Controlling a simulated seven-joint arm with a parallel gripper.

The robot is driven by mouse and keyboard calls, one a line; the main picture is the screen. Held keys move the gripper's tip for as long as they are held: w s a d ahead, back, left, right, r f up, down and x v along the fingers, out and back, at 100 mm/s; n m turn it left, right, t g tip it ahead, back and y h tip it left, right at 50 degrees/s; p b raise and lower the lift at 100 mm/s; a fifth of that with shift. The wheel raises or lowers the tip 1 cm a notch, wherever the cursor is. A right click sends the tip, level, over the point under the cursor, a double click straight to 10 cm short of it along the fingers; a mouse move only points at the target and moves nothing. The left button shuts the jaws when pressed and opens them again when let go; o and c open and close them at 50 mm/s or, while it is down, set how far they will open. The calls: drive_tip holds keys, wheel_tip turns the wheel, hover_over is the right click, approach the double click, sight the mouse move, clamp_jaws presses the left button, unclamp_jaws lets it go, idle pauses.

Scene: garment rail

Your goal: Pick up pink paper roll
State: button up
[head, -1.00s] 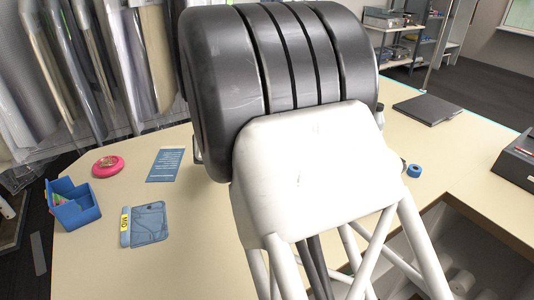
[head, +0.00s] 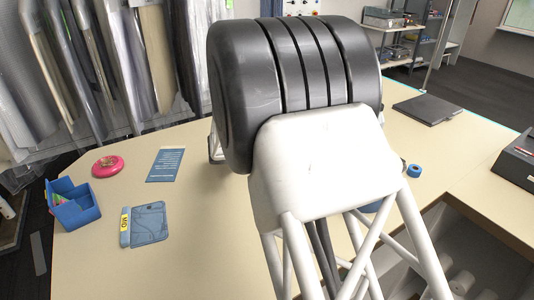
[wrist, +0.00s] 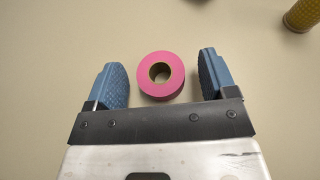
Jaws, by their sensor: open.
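The pink paper roll (wrist: 161,76) stands on end on the beige table, its round brown core facing up, in the wrist view. My gripper (wrist: 160,68) is open, with one blue ridged finger on each side of the roll. Gaps show between the roll and both fingers, and nothing is held. How high the fingertips are above the table is hard to tell. In the head view my own arm hides the roll and most of the gripper.
The table (head: 200,260) also holds a pink round dish (head: 107,166), a blue box (head: 73,204), a dark blue booklet (head: 165,164), a labelled blue pouch (head: 147,223), a blue roll (head: 414,170) and a black folder (head: 428,108). A yellow cylinder (wrist: 304,15) shows in the wrist view.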

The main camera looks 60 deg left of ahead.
idle(0.3)
drive_tip(key=c, duration=1)
drive_tip(key=shift+r, duration=0.15)
drive_tip(key=shift+r, duration=0.85)
drive_tip(key=shift+s+d+r, duration=0.1)
drive_tip(key=shift+d+r, duration=0.15)
drive_tip(key=shift+r, duration=0.6)
drive_tip(key=s+d, duration=0.2)
drive_tip(key=d, duration=0.2)
drive_tip(key=s+d+r, duration=0.1)
drive_tip(key=s+d, duration=0.1)
drive_tip(key=d, duration=0.3)
drive_tip(key=s+d, duration=0.2)
drive_tip(key=d, duration=0.3)
drive_tip(key=shift+d+r, duration=0.15)
drive_tip(key=shift+r, duration=0.05)
